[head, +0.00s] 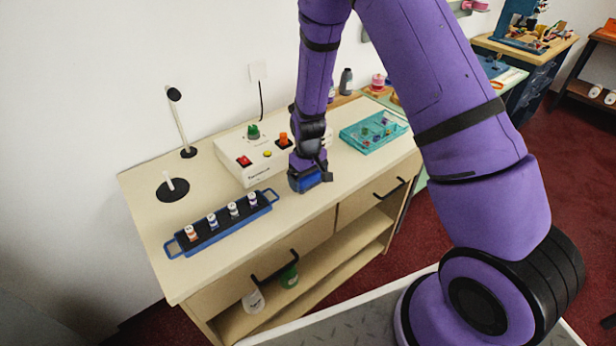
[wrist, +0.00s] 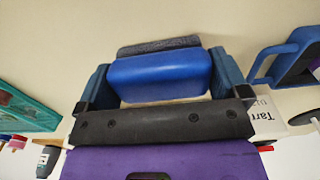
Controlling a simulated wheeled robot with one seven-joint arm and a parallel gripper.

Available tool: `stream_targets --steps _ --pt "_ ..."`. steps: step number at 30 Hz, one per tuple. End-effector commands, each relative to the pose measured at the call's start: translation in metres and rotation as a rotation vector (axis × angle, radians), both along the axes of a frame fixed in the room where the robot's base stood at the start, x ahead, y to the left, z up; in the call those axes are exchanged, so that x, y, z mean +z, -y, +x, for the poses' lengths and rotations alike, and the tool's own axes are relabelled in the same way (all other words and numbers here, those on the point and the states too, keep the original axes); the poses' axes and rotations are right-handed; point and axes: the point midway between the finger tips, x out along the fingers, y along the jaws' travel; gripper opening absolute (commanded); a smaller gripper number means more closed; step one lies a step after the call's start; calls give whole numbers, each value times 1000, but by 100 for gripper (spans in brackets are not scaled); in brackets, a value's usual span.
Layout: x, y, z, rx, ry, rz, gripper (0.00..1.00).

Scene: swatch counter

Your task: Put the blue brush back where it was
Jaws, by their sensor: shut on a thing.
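The blue brush (head: 308,181) is a blue block, with a dark grey pad along one side in the wrist view (wrist: 160,77). My gripper (head: 311,174) is shut on it, with one finger at each end of the blue block. The brush is low over the counter (head: 250,258), in front of the white control box (head: 256,178) and right of the blue tray (head: 187,243). I cannot tell whether the brush touches the counter. Part of the brush is hidden by my gripper in the head view.
The blue tray holds several small capped bottles. The box has a green knob, a red switch and an orange switch. A teal tray (head: 352,145) lies at the right. A black disc with a peg (head: 172,191) and a thin post (head: 181,125) stand at the left. The front counter strip is bare.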

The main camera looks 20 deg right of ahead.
Motion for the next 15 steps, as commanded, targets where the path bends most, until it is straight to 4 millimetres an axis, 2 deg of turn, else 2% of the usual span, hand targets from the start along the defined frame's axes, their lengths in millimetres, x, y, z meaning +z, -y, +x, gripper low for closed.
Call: stream_targets --steps 6,7,8,15 --pt "-3 0 0 0 -1 0 67" --pt "-3 0 0 0 0 0 98" --pt "-3 0 0 0 0 0 100" --pt "-1 0 0 0 0 0 100"
